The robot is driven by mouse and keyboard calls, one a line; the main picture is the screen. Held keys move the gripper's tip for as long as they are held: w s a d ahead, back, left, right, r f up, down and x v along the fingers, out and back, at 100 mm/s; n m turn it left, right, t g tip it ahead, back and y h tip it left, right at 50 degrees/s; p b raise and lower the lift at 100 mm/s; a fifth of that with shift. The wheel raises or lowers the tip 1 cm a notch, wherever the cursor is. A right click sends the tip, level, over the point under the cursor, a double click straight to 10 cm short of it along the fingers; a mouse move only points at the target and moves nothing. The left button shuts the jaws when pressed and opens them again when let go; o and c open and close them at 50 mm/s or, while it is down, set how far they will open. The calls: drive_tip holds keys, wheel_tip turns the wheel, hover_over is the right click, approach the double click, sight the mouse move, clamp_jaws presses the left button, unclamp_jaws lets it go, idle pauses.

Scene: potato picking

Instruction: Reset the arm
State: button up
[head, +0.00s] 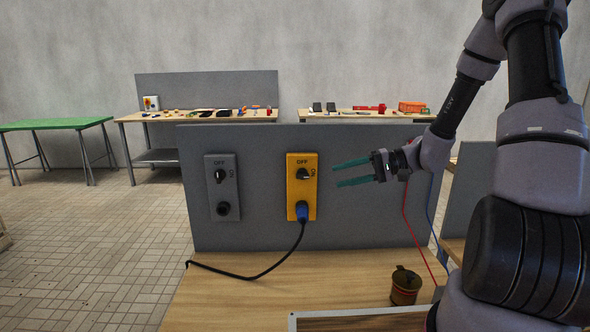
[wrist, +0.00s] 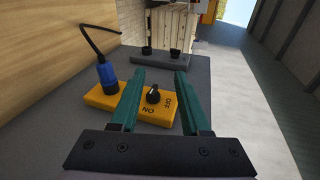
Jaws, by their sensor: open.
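My gripper (head: 352,172) is open and empty, with teal fingers pointing left, in front of the grey panel (head: 262,148) and just right of the yellow switch box (head: 294,163). In the wrist view the fingers (wrist: 160,78) reach over the yellow box (wrist: 158,110), with its black knob (wrist: 153,95) showing between them. A gap seems to lie between fingers and knob, but its size is hard to tell. A blue plug (head: 302,211) sits in the box's lower socket, with a black cable (head: 262,276) running from it; the plug also shows in the wrist view (wrist: 108,78).
A grey switch box (head: 222,187) is fixed on the panel's left. A brown pot (head: 404,287) and a framed board (head: 360,321) are on the wooden table (head: 225,301) at the right front. Tool benches (head: 205,116) and a green table (head: 55,124) stand behind.

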drive_tip(key=s+d+r+m+t+h, duration=0.1)
drive_tip(key=s+d+r+t+h, duration=0.1)
drive_tip(key=s+r, duration=0.4)
drive_tip(key=s+d+r+t+h, duration=0.1)
drive_tip(key=s+d+r+h, duration=0.3)
drive_tip(key=s+r+h, duration=0.2)
drive_tip(key=s+d+r+m+t+h, duration=0.1)
drive_tip(key=s+d+r+t+h, duration=0.1)
drive_tip(key=s+r, duration=0.5)
wheel_tip(320, 180, up, 2)
drive_tip(key=d+h, duration=0.1)
drive_tip(key=h, duration=0.1)
drive_tip(key=shift+m+t+h, duration=0.3)
idle(0.9)
